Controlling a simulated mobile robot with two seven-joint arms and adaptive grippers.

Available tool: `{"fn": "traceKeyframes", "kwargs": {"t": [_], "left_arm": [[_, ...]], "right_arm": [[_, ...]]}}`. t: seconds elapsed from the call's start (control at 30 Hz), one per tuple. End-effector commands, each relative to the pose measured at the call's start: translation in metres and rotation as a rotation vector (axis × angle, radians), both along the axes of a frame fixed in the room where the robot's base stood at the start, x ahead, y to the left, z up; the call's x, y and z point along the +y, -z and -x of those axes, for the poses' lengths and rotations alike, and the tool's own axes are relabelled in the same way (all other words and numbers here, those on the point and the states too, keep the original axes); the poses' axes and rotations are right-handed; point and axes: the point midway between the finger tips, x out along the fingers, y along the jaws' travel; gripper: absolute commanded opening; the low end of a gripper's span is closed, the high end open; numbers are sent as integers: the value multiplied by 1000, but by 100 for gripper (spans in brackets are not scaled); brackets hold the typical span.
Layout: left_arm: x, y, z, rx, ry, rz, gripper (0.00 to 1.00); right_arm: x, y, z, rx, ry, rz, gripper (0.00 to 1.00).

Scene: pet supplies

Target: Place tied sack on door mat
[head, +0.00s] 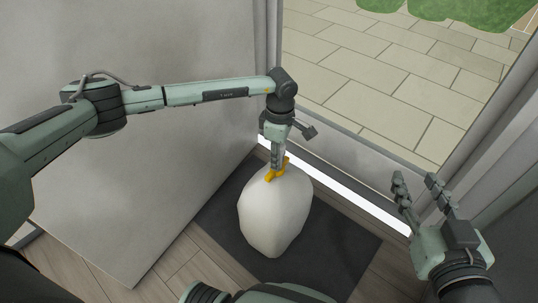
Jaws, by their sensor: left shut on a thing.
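The tied sack (272,215) is a white, full bag with a yellow tie at its top. It appears upright over the dark grey door mat (340,246) on the floor; whether its base touches the mat cannot be told. My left gripper (277,166) reaches down from above and is shut on the sack's tied neck. My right gripper (418,184) is at the right, apart from the sack, with its fingers spread open and empty, pointing up.
A large grey panel (150,150) stands on the left. Behind the mat is a bright door sill (335,190), with a frame at the right and paving (390,85) outside. Wood floor (185,265) shows at the mat's left.

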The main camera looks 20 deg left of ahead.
Motion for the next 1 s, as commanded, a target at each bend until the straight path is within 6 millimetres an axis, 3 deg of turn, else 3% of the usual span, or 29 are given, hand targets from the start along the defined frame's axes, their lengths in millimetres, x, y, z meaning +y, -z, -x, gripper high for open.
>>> {"fn": "traceKeyframes", "kwargs": {"t": [0.07, 0.4, 1.0], "left_arm": [[-2, -1, -3, -6, 0, 3, 0], [-1, 35, -2, -4, 0, 3, 0], [-1, 38, -3, -6, 0, 4, 0]], "right_arm": [[1, -1, 0, -4, -1, -2, 40], [12, -20, -2, -88, -23, -43, 40], [13, -27, -2, -122, -26, -55, 40]]}}
